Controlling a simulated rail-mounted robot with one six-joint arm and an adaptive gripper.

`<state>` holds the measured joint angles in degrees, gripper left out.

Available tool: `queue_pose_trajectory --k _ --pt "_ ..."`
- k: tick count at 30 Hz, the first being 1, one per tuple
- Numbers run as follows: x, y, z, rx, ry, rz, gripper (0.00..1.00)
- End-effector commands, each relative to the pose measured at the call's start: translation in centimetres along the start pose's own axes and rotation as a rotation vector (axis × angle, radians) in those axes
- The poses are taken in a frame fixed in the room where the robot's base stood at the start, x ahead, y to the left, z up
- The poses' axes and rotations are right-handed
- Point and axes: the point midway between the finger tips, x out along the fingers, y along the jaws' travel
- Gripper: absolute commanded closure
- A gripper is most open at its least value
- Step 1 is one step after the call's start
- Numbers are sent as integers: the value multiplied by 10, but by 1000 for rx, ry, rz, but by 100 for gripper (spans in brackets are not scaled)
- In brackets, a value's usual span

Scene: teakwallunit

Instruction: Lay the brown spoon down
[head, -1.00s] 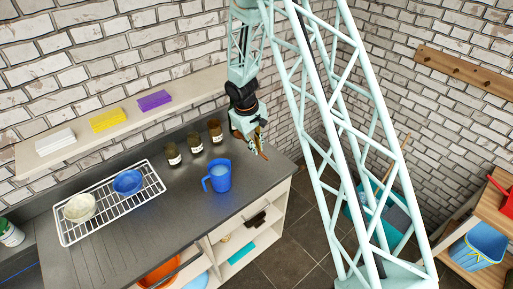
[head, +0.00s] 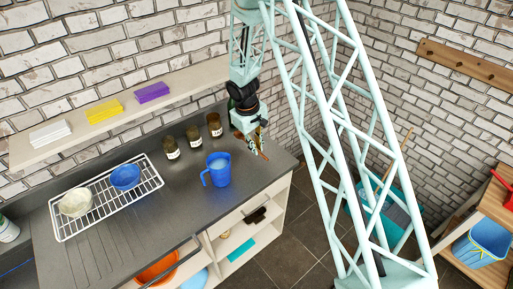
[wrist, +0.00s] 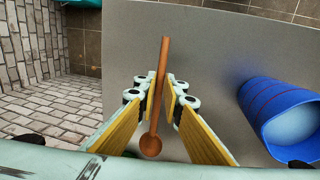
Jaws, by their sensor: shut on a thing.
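The brown spoon (wrist: 155,115) lies between the fingers of my gripper (wrist: 162,88) in the wrist view. Its handle points away past the fingertips and its bowl is on the near side, between the fingers. My gripper (head: 257,138) is shut on the spoon over the right end of the dark worktop in the head view. The spoon (head: 263,154) slants down to the right there, partly hidden by the fingers. I cannot tell whether it touches the worktop.
A blue jug (head: 217,173) stands on the worktop (head: 185,210) left of my gripper; it also shows at right in the wrist view (wrist: 275,110). Several brown jars (head: 194,137) stand behind it. The worktop's right edge is close by. A dish rack (head: 95,205) is far left.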

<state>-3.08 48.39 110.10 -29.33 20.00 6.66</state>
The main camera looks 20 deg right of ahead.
Motion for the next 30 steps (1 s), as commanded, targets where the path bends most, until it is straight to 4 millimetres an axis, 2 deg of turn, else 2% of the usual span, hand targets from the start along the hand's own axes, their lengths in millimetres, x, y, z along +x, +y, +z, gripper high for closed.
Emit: queue_pose_trajectory --k 3,15,30 --pt "10 -2 0 0 0 0 100" --pt "31 -6 0 0 0 0 100" --pt "38 -7 0 0 0 0 100"
